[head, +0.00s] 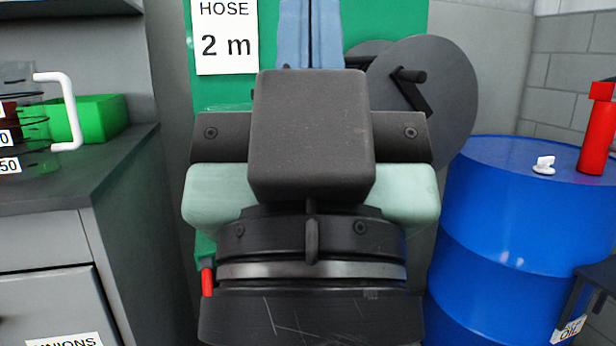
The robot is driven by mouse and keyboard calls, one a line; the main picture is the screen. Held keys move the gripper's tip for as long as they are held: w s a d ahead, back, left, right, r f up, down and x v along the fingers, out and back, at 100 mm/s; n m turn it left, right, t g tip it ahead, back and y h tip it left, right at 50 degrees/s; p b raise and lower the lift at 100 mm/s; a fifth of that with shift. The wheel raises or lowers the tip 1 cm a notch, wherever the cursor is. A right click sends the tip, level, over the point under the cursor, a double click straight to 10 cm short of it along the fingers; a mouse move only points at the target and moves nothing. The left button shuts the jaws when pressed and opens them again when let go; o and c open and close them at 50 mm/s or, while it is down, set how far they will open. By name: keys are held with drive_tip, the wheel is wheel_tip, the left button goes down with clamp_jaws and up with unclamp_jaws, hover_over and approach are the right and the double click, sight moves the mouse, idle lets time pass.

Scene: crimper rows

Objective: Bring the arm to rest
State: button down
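My gripper (311,35) fills the middle of the head view, seen from behind, with the dark wrist at the bottom and a dark block in front of its pale green body. Two blue-grey upright strips close together show above the block and run out of the top edge; they look like its fingers. Their tips are out of view, so I cannot tell whether it is open or shut. I see nothing held in the part that shows.
A green panel with a "HOSE 2 m" sign (226,36) stands behind, beside a dark disc (440,90) with a crank. A blue drum (500,235) bearing a red bottle (597,135) is at right. A grey cabinet (125,190) with a jug (20,100) and green box (100,118) is at left.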

wheel_tip(320, 180, up, 38)
drive_tip(key=p, duration=3.7)
drive_tip(key=shift+w+a, duration=0.1)
